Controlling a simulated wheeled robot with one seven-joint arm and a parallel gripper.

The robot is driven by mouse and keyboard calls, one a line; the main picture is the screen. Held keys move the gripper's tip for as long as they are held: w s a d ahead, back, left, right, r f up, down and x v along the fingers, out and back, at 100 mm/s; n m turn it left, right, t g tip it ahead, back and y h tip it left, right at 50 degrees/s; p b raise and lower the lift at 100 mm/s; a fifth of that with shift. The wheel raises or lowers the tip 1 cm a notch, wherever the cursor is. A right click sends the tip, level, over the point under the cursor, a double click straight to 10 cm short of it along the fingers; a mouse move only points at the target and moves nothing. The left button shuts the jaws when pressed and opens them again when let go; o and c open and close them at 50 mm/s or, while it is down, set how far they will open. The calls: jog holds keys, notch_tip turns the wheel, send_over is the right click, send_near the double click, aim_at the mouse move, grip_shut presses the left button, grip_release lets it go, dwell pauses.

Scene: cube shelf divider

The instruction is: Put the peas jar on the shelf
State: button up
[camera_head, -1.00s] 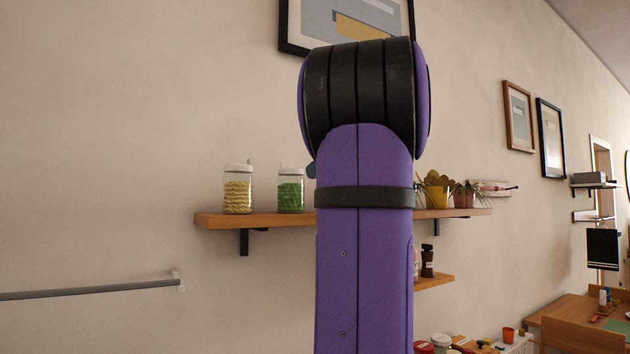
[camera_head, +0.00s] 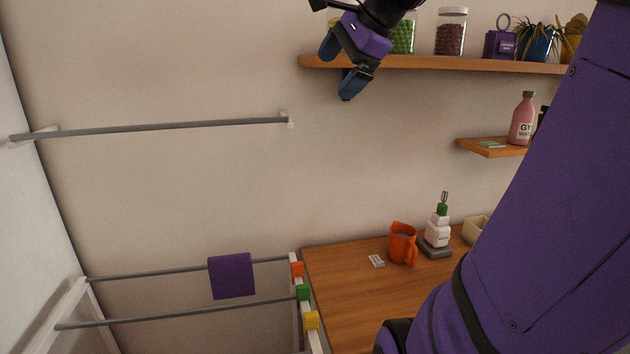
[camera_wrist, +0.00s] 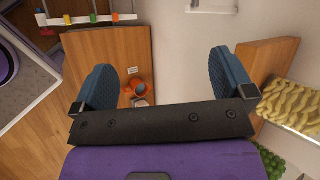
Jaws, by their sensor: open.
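The peas jar (camera_head: 404,36), clear glass with green contents, stands upright on the upper wooden shelf (camera_head: 440,63), partly hidden behind my gripper. Its green contents also show at the lower right edge of the wrist view (camera_wrist: 271,160). My gripper (camera_head: 339,66) is open and empty at the shelf's left end, its fingers spread and pointing down, to the left of the peas jar. In the wrist view my gripper (camera_wrist: 165,82) shows both blue fingers wide apart with nothing between them. The shelf (camera_wrist: 262,68) is just right of the right finger.
A pasta jar (camera_wrist: 294,104) is close to the right finger. A jar of dark red contents (camera_head: 451,35) and plants stand farther along. A lower shelf (camera_head: 486,148) holds a pink bottle (camera_head: 522,119). Below are a table (camera_head: 350,300) with an orange mug (camera_head: 402,244) and wall rails (camera_head: 170,127).

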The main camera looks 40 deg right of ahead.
jog(key=s+a+f+n+g+h, duration=0.1)
jog(key=s+a+f+n+g, duration=0.1)
jog(key=s+a+f+n, duration=0.9)
jog(key=a+f+n, duration=0.4)
jog(key=n, duration=0.5)
jog(key=shift+s+a+f+n+g+h, duration=0.3)
jog(key=shift+s+f, duration=0.1)
dwell(0.4)
